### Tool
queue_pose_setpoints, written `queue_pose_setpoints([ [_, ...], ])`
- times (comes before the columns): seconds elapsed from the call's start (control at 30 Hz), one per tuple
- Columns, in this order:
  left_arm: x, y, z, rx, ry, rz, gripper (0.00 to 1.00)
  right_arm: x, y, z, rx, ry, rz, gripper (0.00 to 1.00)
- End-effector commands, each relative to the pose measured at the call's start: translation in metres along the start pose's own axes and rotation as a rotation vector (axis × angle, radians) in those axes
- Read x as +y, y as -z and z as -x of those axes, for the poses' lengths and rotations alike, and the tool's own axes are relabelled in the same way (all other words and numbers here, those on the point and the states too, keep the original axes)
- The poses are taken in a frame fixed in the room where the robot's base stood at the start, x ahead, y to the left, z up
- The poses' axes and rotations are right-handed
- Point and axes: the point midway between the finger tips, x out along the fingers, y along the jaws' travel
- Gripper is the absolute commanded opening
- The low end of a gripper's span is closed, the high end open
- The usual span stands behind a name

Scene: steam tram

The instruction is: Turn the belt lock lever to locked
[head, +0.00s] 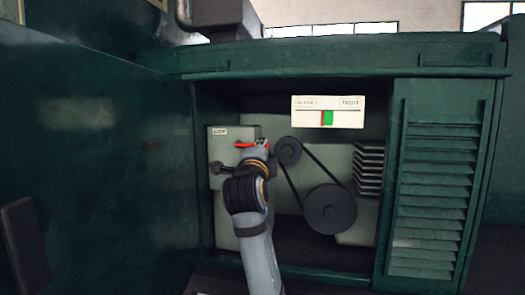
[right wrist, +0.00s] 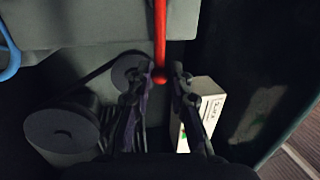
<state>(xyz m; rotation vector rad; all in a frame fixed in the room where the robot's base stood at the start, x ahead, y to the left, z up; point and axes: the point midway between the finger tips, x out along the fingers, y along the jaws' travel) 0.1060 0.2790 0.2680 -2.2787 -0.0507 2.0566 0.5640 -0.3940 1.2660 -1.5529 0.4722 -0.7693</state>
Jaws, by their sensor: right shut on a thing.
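The red belt lock lever (head: 243,146) sits on a grey box inside the open green cabinet, by a small label (head: 220,131) that seems to read "LOCK". In the head view it lies about level; my arm hides part of its surroundings. In the right wrist view the red lever (right wrist: 160,35) comes down from the top, its rounded end between the fingertips. My right gripper (right wrist: 164,78) is shut on the lever near that end. My left gripper is not in view.
Two dark pulleys, the small one (head: 288,151) and the large one (head: 330,209), carry a belt right of my arm. A slack/tight gauge (head: 343,112) hangs above, its red and green marker mid-scale. A louvred door (head: 437,180) stands right. A blue handle (right wrist: 7,50) shows in the wrist view.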

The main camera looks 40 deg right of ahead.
Motion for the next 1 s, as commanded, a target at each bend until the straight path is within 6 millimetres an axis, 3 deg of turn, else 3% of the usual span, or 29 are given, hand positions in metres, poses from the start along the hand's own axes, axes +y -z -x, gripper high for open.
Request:
queue_pose_setpoints([
  [0.07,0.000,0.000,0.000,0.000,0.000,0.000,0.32,0.000,-0.001,0.000,-0.001,0.000,0.000,0.00],
  [0.1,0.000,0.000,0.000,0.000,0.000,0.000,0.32,0.000,-0.001,0.000,-0.001,0.001,0.000,0.21],
  [0.2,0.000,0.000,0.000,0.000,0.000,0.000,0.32,0.000,0.000,0.000,-0.001,0.001,0.000,0.34],
  [0.53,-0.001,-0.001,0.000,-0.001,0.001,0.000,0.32,0.000,-0.001,0.003,-0.002,0.001,-0.001,0.34],
  [0.8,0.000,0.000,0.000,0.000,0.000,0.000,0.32,0.001,-0.002,0.049,-0.006,-0.002,-0.006,0.34],
  [1.0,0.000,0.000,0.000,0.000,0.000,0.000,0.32,0.001,-0.002,0.069,-0.005,-0.001,-0.004,0.34],
])
